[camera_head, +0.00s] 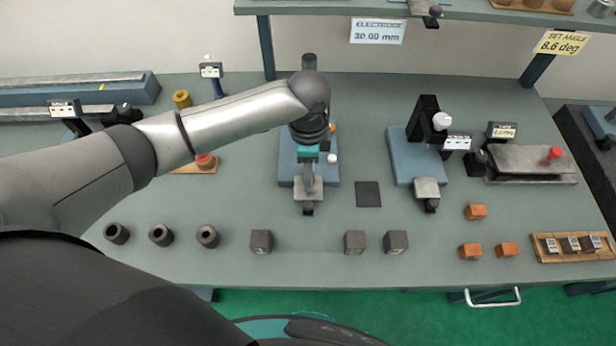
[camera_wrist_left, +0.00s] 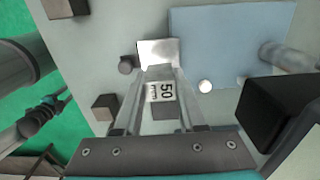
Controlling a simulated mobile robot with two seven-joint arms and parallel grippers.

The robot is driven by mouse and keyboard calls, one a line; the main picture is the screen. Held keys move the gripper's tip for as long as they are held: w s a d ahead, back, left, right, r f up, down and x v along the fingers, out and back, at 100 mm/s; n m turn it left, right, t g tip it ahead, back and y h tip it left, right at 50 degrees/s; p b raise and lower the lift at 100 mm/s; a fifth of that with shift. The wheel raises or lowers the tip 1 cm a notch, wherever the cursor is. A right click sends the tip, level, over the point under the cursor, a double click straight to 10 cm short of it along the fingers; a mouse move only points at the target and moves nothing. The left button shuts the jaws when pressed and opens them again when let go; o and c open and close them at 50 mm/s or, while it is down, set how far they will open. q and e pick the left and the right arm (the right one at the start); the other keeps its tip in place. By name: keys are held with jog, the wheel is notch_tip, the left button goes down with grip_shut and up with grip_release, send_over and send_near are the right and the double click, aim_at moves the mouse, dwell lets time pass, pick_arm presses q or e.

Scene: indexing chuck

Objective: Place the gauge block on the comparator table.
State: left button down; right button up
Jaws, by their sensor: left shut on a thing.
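The gauge block (camera_wrist_left: 161,92), with a white "50 mm" label, is between the fingers of my left gripper (camera_wrist_left: 160,78), which is shut on it. In the head view my left gripper (camera_head: 308,187) points down at the front of a blue comparator base (camera_head: 288,166). A light metal plate, the comparator table (camera_wrist_left: 158,48), shows just beyond the fingertips in the left wrist view, beside a dark knob (camera_wrist_left: 126,65). The block's lower end is hidden, so I cannot tell whether it touches the plate. My right gripper is not in view.
A white knob (camera_head: 332,158) is close right of my gripper. A dark mat (camera_head: 368,194) lies beyond it. A second stand (camera_head: 398,160) has its own metal plate (camera_head: 427,188). Dark cubes (camera_head: 355,242), rings (camera_head: 161,235) and orange blocks (camera_head: 470,251) lie along the front.

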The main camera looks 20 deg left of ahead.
pick_arm(q)
jog(key=shift+f+b, duration=0.3)
jog(key=shift+f, duration=1.85)
jog(key=shift+c, duration=2.4)
grip_release()
jog(key=shift+f, duration=0.1)
notch_tip(320, 180, up, 12)
jog(key=shift+r+p, duration=0.15)
jog(key=shift+p, duration=0.6)
